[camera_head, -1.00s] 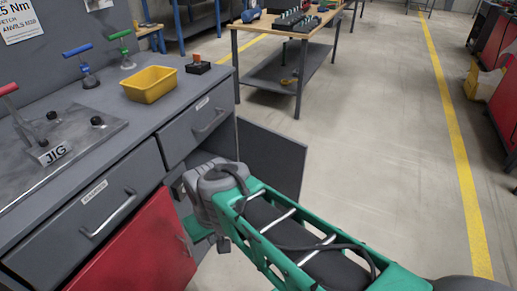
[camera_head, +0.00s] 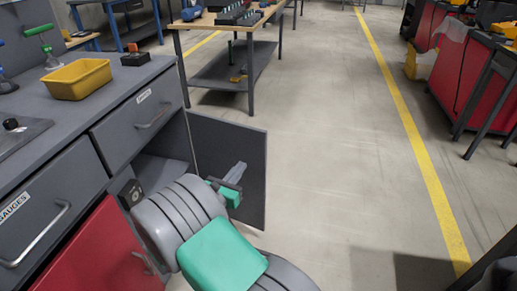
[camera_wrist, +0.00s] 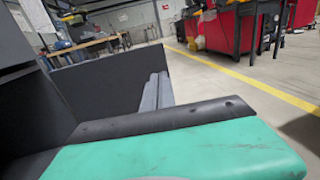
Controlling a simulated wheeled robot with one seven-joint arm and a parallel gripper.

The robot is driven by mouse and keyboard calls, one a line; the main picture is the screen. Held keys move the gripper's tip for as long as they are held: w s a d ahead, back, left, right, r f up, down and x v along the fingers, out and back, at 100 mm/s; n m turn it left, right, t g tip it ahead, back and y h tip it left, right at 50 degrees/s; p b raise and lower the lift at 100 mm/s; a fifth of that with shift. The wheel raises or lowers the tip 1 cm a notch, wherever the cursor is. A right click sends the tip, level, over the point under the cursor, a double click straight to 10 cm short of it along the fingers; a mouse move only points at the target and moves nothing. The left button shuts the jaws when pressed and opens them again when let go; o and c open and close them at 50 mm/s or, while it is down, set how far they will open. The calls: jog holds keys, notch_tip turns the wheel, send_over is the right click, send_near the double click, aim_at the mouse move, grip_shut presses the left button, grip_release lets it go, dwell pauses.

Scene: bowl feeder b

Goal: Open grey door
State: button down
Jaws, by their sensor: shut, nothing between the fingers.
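The grey door (camera_head: 248,150) of the workbench cabinet stands swung out from the bench front, with its inner face toward me. It also shows as a dark panel in the wrist view (camera_wrist: 105,85). My gripper (camera_head: 237,172) is in front of the door's inner face, near its free edge, with its fingers shut and empty. The fingers also show in the wrist view (camera_wrist: 157,92), beside the panel's right edge. I cannot tell whether they touch the door. My arm hides the door's lower left part and much of the cabinet opening (camera_head: 160,165).
A red door (camera_head: 105,250) is left of the opening, under grey drawers (camera_head: 145,118). A yellow bin (camera_head: 80,79) sits on the bench top. A wooden-topped table (camera_head: 225,20) stands beyond. The floor right of the door is clear up to red cabinets (camera_head: 470,75).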

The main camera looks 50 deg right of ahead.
aim_at(262, 140)
jog(key=d, duration=0.4)
jog(key=w+d, duration=0.1)
jog(key=d, duration=0.3)
jog(key=w+d, duration=0.1)
jog(key=d, duration=0.3)
jog(key=shift+w+d+f, duration=0.1)
jog(key=shift+d, duration=0.05)
jog(key=shift+w+d, duration=0.2)
jog(key=shift+d, duration=0.4)
